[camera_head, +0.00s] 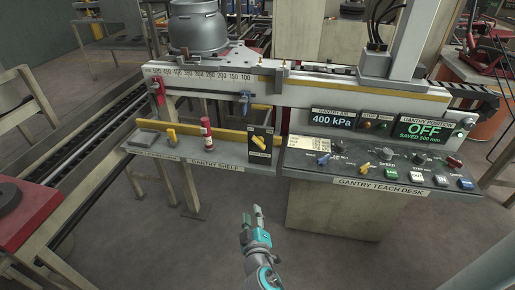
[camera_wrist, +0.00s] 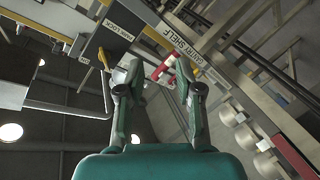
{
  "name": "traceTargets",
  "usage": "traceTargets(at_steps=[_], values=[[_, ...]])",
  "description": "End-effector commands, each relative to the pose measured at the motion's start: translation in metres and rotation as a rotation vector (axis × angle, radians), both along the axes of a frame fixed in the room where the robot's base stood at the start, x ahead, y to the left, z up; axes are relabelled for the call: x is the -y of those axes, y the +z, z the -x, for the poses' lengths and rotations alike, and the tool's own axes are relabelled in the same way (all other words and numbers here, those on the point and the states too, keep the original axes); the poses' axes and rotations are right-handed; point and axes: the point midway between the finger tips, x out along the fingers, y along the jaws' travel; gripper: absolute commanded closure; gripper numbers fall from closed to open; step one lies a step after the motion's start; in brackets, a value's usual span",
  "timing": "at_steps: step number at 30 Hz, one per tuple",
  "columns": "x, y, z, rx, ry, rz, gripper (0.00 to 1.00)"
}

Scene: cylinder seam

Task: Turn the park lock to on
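A black panel (camera_head: 261,147) with a yellow lever (camera_head: 259,141) stands at the right end of the gantry shelf (camera_head: 222,156). The lever lies slanted across its face; its markings are too small to read. In the wrist view a label reading PARK LOCK (camera_wrist: 118,31) shows on a dark box (camera_wrist: 107,42) at upper left, with a thin yellow part below it. My gripper (camera_head: 251,216) is in front of and below the shelf, apart from the panel. In the wrist view my gripper's fingers (camera_wrist: 158,68) are spread, with nothing held between them.
The teach desk (camera_head: 380,180), with knobs and buttons, adjoins at right. The floor around my gripper is clear.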

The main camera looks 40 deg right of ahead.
Motion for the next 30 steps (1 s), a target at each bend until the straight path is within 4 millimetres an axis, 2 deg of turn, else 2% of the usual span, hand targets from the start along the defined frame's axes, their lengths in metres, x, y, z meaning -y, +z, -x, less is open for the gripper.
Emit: traceTargets(at_steps=[1,6,12,16,20,30], values=[[0.009,0.017,-0.018,0.020,-0.042,0.024,0.65],[0.035,0.064,-0.055,0.064,-0.184,0.092,0.65],[0.053,0.102,-0.075,0.101,-0.296,0.132,0.65],[0.058,0.112,-0.079,0.112,-0.325,0.140,0.65],[0.066,0.113,-0.085,0.111,-0.332,0.142,0.65],[0.111,0.113,-0.120,0.112,-0.331,0.142,0.65]])
